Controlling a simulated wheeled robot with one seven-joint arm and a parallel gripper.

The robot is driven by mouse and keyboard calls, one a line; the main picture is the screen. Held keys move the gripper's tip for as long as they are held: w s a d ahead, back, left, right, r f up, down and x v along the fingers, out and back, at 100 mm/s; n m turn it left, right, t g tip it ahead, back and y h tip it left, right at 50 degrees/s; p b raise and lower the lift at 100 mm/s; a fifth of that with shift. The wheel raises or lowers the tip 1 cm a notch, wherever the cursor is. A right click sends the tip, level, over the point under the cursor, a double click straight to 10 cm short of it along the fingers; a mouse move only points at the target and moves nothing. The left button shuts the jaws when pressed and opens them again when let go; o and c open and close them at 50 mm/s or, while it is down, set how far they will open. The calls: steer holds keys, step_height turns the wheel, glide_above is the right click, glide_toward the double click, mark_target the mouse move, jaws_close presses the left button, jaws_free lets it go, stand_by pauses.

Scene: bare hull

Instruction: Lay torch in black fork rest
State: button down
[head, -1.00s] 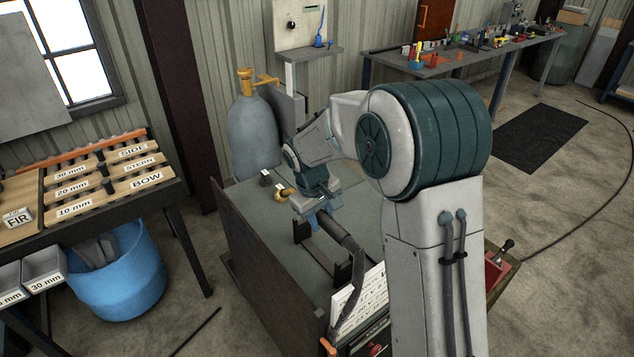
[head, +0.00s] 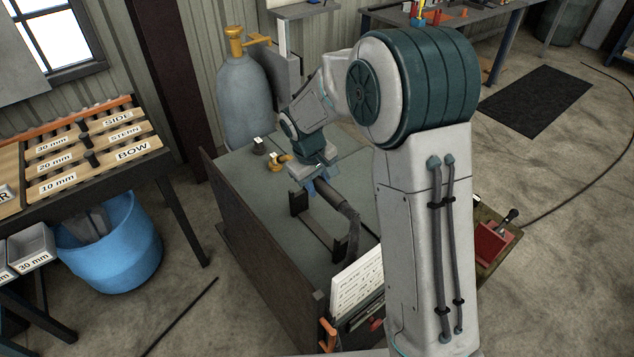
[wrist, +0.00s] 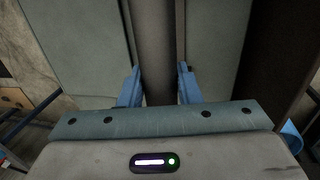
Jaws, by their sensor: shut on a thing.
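The torch (head: 337,199) is a dark grey cylinder with a bent tail hanging down at its near right end. My gripper (head: 312,186) is shut on the torch near its far end, above the bench top. In the wrist view the torch (wrist: 157,45) runs between the two blue fingers of my gripper (wrist: 158,88). The black fork rest (head: 299,203) stands on the bench, with an upright post and a long dark base reaching toward the near right. The torch is above and to the right of the post. Whether they touch is unclear; the rest's near end is partly hidden.
The bench top (head: 255,185) also holds a brass-coloured fitting (head: 277,163) and a small dark block (head: 258,146) behind my gripper. A white printed card (head: 357,283) stands at the near edge. A gas cylinder (head: 245,105) stands behind the bench.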

step_height(320, 180, down, 9)
steer(key=b, duration=0.7)
steer(key=shift+w+f+b, duration=0.1)
steer(key=shift+f+b, duration=0.25)
stand_by(0.6)
steer(key=c, duration=1)
jaws_free()
steer(key=shift+o, duration=0.2)
step_height(320, 180, up, 14)
steer(key=s+a+b, duration=0.1)
steer(key=a, duration=0.1)
steer(key=shift+s+a+f, duration=0.15)
steer(key=shift+s, duration=0.1)
